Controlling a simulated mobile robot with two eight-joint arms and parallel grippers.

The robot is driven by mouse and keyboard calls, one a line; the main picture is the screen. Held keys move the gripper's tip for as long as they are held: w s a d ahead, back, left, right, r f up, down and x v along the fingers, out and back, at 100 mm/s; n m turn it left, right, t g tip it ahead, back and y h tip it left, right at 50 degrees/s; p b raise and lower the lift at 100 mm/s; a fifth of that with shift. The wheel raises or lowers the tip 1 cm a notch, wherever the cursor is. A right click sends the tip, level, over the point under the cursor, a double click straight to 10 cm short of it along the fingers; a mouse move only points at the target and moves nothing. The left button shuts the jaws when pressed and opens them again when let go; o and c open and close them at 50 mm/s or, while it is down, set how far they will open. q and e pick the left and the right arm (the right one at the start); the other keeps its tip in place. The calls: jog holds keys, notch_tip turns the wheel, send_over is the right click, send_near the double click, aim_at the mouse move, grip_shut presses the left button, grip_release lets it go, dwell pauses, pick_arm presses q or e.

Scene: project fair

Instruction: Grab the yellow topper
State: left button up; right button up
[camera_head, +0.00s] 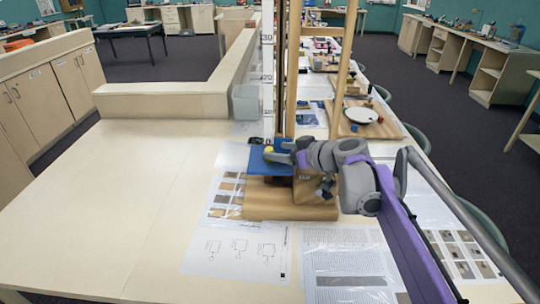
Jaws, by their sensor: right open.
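A small yellow thing (269,149), which looks like the topper, shows just above a blue board (256,165) near the middle of the view. My right gripper (276,153) reaches in from the right and is open, its fingertips right at the yellow thing. Whether the fingers touch it or lie around it is too small to tell. The gripper and arm hide part of the blue board and the brown block model (290,207) beneath it. My left gripper is not in view.
A tall wooden frame (290,70) and a white measuring strip (268,75) stand just behind the gripper. A grey bin (245,103) is behind left. Printed sheets (240,250) lie in front. The pale tabletop (100,220) at left is clear.

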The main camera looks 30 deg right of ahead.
aim_at(269, 148)
jog(key=x, duration=0.4)
jog(key=shift+a+f, duration=0.25)
jog(key=shift+f, duration=0.05)
grip_shut()
